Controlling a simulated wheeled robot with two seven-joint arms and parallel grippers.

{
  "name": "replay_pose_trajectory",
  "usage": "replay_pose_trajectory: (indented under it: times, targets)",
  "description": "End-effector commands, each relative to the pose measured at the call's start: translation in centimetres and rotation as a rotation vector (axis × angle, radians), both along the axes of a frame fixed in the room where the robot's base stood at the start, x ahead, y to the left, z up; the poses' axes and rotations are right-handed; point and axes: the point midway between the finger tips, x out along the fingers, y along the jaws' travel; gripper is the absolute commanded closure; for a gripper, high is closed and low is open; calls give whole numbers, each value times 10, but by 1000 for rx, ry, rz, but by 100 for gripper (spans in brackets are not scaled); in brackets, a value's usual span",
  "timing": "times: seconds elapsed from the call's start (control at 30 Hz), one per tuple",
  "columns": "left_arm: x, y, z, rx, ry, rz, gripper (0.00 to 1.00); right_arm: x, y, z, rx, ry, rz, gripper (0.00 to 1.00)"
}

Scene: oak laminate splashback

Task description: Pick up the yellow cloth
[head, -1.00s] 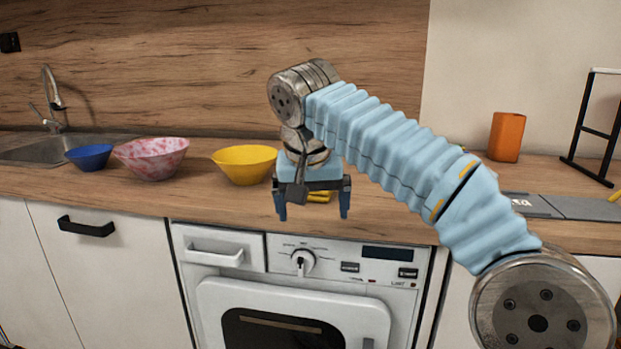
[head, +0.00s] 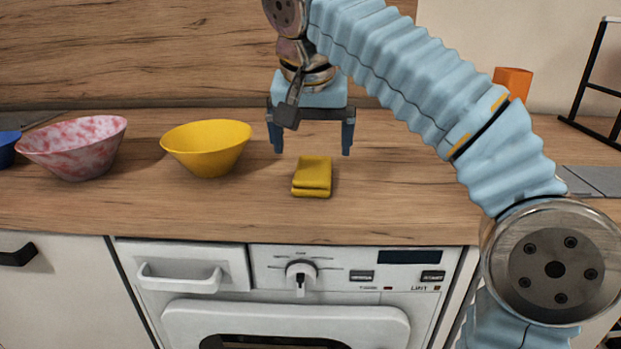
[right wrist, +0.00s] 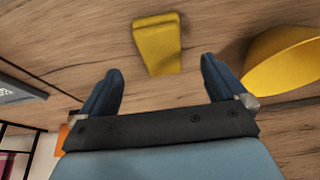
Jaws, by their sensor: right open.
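The yellow cloth (head: 312,177) lies folded on the wooden counter, right of the yellow bowl. My right gripper (head: 312,150) is open and empty. In the head view it shows behind and above the cloth, its fingers pointing down. In the right wrist view the cloth (right wrist: 158,45) lies beyond the gap between the two fingertips (right wrist: 162,72), apart from both. My left gripper is in neither view.
The yellow bowl (head: 207,147) stands close to the cloth on its left. A pink-and-white bowl (head: 73,147) and a blue bowl (head: 8,149) stand farther left. An orange container (head: 512,82) and a black rack (head: 592,85) are at the right. The counter right of the cloth is clear.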

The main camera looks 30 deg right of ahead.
Motion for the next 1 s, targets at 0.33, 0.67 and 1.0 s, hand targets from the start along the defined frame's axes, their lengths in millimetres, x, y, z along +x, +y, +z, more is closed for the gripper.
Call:
replay_pose_trajectory:
  times: [0.33,0.67,1.0]
  targets:
    - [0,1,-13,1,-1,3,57,14,-9,-38,0,1,0,2]
    - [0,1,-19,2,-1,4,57,27,-16,-69,1,-1,2,2]
    - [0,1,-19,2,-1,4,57,27,-16,-68,1,-1,2,30]
